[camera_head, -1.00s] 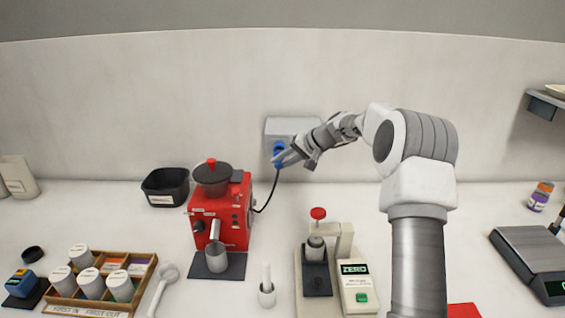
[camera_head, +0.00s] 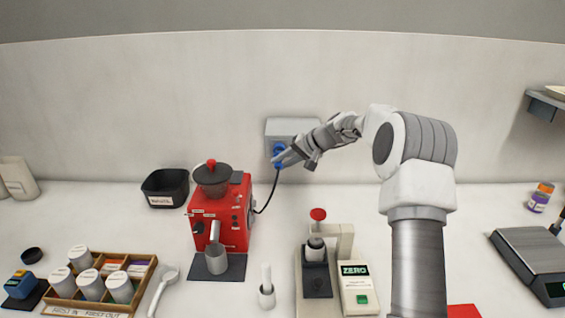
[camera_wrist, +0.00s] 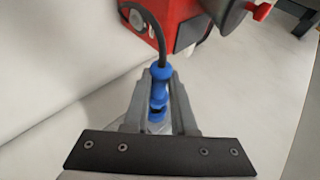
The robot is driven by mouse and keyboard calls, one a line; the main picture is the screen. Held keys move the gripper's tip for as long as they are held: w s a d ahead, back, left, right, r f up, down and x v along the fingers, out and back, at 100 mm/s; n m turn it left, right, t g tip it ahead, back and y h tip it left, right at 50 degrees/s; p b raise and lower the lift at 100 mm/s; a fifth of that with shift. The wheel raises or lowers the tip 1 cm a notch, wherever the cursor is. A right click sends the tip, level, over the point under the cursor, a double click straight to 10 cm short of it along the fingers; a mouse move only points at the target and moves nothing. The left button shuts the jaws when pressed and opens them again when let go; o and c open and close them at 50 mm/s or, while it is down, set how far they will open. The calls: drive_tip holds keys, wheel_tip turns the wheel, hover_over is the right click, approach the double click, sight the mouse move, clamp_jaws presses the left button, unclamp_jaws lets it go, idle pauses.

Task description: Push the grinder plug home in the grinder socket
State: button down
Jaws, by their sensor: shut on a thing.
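The blue grinder plug (camera_wrist: 160,88) is between the fingers of my gripper (camera_wrist: 160,105), which is shut on it in the wrist view. Its dark cord (camera_head: 275,190) runs down to the red grinder (camera_head: 222,215). In the head view my gripper (camera_head: 284,161) is at the front of the grey wall box (camera_head: 292,127), where a blue socket face (camera_head: 278,148) shows. My fingers partly cover the socket and hide most of the plug. I cannot tell how deep the plug sits in the socket.
A black bin (camera_head: 166,187) stands left of the grinder. A tamping stand with a red knob (camera_head: 318,214) and a ZERO scale (camera_head: 356,285) stand in front, below my arm. A wooden tray of cups (camera_head: 150,265) is at left. The counter below the wall box is clear.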

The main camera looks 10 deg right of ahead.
drive_tip(key=shift+w+d+p, duration=0.15)
drive_tip(key=shift+w+p, duration=0.5)
drive_tip(key=shift+w, duration=0.15)
drive_tip(key=shift+w+d+p, duration=0.15)
drive_tip(key=shift+w+p, duration=0.5)
drive_tip(key=shift+w, duration=0.15)
drive_tip(key=c, duration=0.7)
unclamp_jaws()
drive_tip(key=shift+o, duration=0.2)
drive_tip(key=b+v, duration=0.2)
drive_tip(key=v, duration=1.5)
drive_tip(key=shift+d, duration=0.25)
drive_tip(key=shift+r, duration=0.1)
